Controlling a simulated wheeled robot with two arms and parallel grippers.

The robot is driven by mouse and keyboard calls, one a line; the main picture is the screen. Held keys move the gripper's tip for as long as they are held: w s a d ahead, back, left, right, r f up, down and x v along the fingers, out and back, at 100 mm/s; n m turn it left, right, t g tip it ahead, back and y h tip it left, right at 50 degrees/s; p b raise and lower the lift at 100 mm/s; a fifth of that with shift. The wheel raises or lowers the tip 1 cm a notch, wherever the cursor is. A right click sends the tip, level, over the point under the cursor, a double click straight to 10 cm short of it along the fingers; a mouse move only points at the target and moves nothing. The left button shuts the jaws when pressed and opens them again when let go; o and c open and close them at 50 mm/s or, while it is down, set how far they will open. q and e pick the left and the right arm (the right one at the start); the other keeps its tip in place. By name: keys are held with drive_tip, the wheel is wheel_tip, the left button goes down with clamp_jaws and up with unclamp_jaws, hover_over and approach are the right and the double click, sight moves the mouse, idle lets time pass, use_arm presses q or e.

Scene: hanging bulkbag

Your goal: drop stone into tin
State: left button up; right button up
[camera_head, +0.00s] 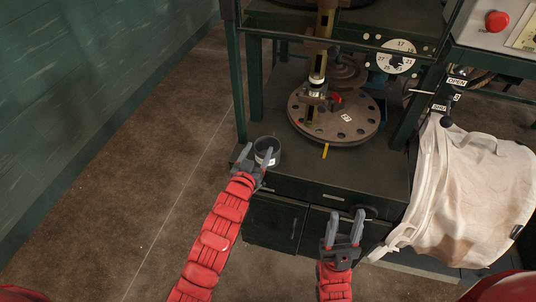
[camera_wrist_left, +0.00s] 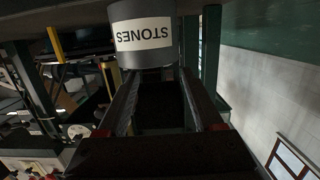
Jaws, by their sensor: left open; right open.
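A dark grey tin (camera_head: 267,150) stands near the front left corner of the dark bench. Its white STONES label shows upside down in the left wrist view (camera_wrist_left: 143,34). My left gripper (camera_head: 258,153) is open at the tin's near side, its fingertips close to the tin wall. In the left wrist view its two fingers (camera_wrist_left: 158,74) point at the tin with nothing seen between them; whether they touch it I cannot tell. My right gripper (camera_head: 346,213) is open and empty in front of the bench. I cannot make out a stone in either view.
A round metal plate with holes (camera_head: 352,128) lies on the bench behind the tin. A white bulk bag (camera_head: 460,190) hangs at the right near my right gripper. Green posts frame the bench. The floor at left is clear.

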use_arm(q)
drive_tip(key=p+v, duration=0.2)
drive_tip(key=v, duration=1.4)
drive_tip(key=shift+s, duration=0.1)
